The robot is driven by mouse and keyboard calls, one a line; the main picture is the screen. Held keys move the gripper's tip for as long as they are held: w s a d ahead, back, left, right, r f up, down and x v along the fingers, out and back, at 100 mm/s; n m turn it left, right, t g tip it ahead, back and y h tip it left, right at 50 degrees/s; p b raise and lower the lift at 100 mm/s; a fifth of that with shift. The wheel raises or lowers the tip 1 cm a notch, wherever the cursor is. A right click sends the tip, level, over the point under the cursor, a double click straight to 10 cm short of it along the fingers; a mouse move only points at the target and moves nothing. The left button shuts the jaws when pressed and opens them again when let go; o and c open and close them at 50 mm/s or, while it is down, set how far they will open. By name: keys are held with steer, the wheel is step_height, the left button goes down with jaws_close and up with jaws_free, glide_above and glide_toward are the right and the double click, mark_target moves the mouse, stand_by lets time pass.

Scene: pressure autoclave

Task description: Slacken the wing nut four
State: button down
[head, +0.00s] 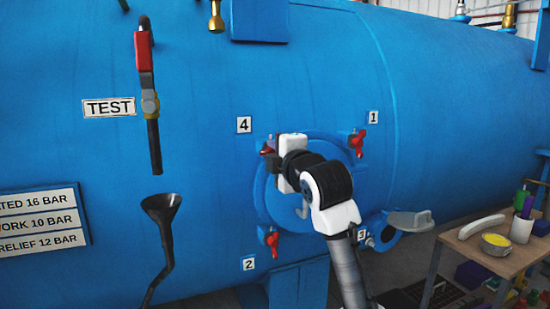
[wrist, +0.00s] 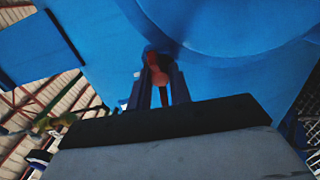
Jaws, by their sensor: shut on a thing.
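The red wing nut four (head: 267,148) is at the upper left of the round blue door (head: 262,195), below the label "4" (head: 244,125). My gripper (head: 273,159) reaches it from the right and partly hides it. In the wrist view my gripper (wrist: 160,80) has its two dark fingers on either side of the red wing nut (wrist: 159,66), shut on it. The nut's thread and the exact finger contact are too small and dark to tell.
Red wing nuts show beside label "1" (head: 357,141) and above label "2" (head: 272,240). A grey fitting (head: 408,222) projects near label "3". A red-handled test valve (head: 145,65) and a black funnel (head: 162,208) are at left. A cluttered wooden table (head: 480,250) stands at lower right.

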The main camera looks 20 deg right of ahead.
steer(key=n+b, duration=0.2)
steer(key=n, duration=0.9)
steer(key=shift+f+n, duration=0.15)
steer(key=shift+n, duration=0.25)
stand_by(0.3)
steer(key=c, duration=1.3)
jaws_free()
steer(key=s, duration=0.4)
steer(key=s+b, duration=0.1)
steer(key=s, duration=0.4)
steer(key=s+b, duration=0.1)
steer(key=s, duration=0.3)
steer(key=shift+s+d, duration=0.25)
steer(key=shift+s, duration=0.15)
